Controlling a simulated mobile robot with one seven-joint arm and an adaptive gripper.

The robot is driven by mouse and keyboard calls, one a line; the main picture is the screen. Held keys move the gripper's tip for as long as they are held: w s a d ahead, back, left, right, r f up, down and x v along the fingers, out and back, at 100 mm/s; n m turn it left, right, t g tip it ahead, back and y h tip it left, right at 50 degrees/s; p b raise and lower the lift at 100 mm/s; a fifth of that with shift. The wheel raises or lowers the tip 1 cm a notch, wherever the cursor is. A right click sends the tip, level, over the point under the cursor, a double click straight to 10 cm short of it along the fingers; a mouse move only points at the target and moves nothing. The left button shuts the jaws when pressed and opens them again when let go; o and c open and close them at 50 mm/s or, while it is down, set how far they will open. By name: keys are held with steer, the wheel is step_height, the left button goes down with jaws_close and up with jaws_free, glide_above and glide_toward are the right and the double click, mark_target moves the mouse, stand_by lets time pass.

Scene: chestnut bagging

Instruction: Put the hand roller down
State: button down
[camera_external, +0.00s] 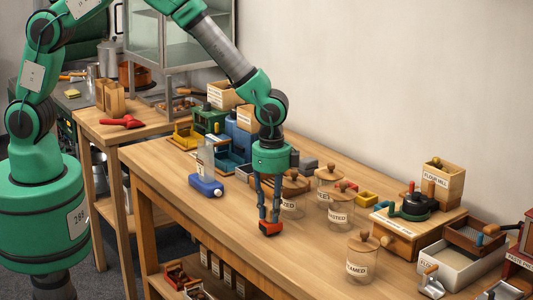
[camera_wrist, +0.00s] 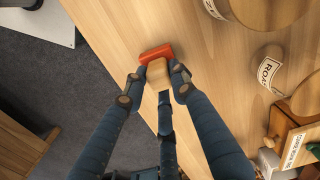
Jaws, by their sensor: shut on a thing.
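The hand roller (camera_external: 271,229) has an orange-red head and a light wooden grip. In the external view it is at or just above the wooden table, near the front edge; I cannot tell whether it touches the wood. In the wrist view the red head of the roller (camera_wrist: 155,54) points away from me, over the table top near its edge. My gripper (camera_external: 269,212) points down and is shut on the roller. In the wrist view the blue fingers of my gripper (camera_wrist: 154,89) close around the wooden grip, partly hiding it.
Glass jars with wooden lids (camera_external: 337,208) stand to the right and behind. A blue bottle (camera_external: 206,186) lies to the left. A flour mill (camera_external: 442,182) and trays (camera_external: 459,263) fill the right end. Bare table (camera_external: 310,258) lies right of the roller; the front edge is close.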

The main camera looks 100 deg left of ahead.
steer(key=shift+f, duration=0.55)
steer(key=shift+s+f, duration=0.25)
steer(key=shift+f, duration=0.15)
steer(key=c, duration=1.4)
jaws_free()
steer(key=shift+w+f, duration=0.1)
steer(key=shift+f, duration=0.05)
steer(key=shift+w+r, duration=0.1)
steer(key=shift+r, duration=0.2)
steer(key=shift+r, duration=0.65)
step_height(320, 180, up, 12)
steer(key=p, duration=0.1)
